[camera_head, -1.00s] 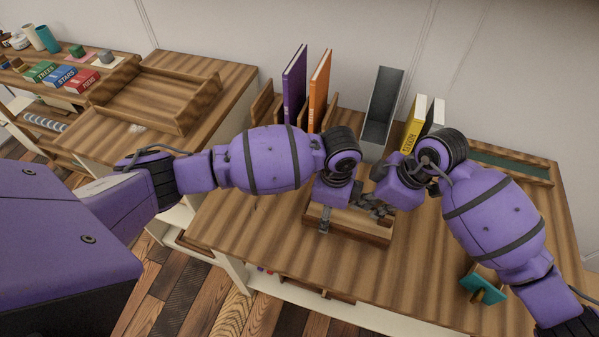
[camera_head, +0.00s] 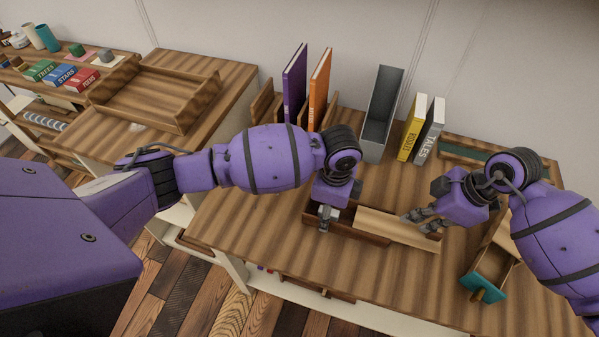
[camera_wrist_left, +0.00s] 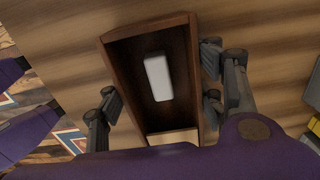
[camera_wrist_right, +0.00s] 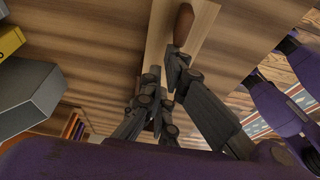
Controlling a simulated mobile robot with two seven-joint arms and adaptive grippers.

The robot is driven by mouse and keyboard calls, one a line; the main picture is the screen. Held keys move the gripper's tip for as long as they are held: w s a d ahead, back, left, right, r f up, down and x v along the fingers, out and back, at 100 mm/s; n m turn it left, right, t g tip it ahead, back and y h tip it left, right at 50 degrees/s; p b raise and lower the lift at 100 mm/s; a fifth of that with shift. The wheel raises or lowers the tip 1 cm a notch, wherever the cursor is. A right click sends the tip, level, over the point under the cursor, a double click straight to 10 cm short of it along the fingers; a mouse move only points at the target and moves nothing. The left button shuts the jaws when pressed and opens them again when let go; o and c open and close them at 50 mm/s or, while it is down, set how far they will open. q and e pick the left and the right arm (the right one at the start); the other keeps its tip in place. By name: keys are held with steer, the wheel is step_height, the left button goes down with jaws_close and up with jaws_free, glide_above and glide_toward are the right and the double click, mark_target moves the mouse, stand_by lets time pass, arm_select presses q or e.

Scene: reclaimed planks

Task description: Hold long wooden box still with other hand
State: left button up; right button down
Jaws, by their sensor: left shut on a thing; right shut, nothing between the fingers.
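The long wooden box (camera_head: 311,218) lies on the table with its left part open. Its pale lid (camera_head: 385,224) is slid out to the right. My left gripper (camera_head: 326,216) is shut on the box, a finger on each side in the left wrist view (camera_wrist_left: 165,95). That view shows a white block (camera_wrist_left: 158,78) inside the dark box (camera_wrist_left: 118,60). My right gripper (camera_head: 424,217) is shut and empty, just above the lid's right end. In the right wrist view, a brown knob (camera_wrist_right: 183,24) on the lid (camera_wrist_right: 157,35) is just beyond its fingers.
A wooden tray with a teal end (camera_head: 484,288) stands at the right. Behind are a grey file holder (camera_head: 380,115), a yellow book (camera_head: 412,128), a grey book (camera_head: 431,132), and purple (camera_head: 294,85) and orange (camera_head: 319,90) books. The front table is clear.

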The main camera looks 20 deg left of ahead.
arm_select(q)
steer(key=shift+w+r, duration=0.15)
arm_select(e)
steer(key=shift+r, duration=0.15)
steer(key=v, duration=1)
arm_select(q)
steer(key=o, duration=1.6)
steer(key=shift+o, duration=0.2)
step_height(320, 180, up, 7)
steer(key=p, duration=0.4)
arm_select(e)
step_height(320, 180, up, 11)
steer(key=w+t, duration=0.1)
steer(key=shift+w+r+t, duration=0.15)
steer(key=shift+w+t, duration=0.1)
steer(key=shift+t, duration=0.05)
arm_select(q)
steer(key=shift+s, duration=0.2)
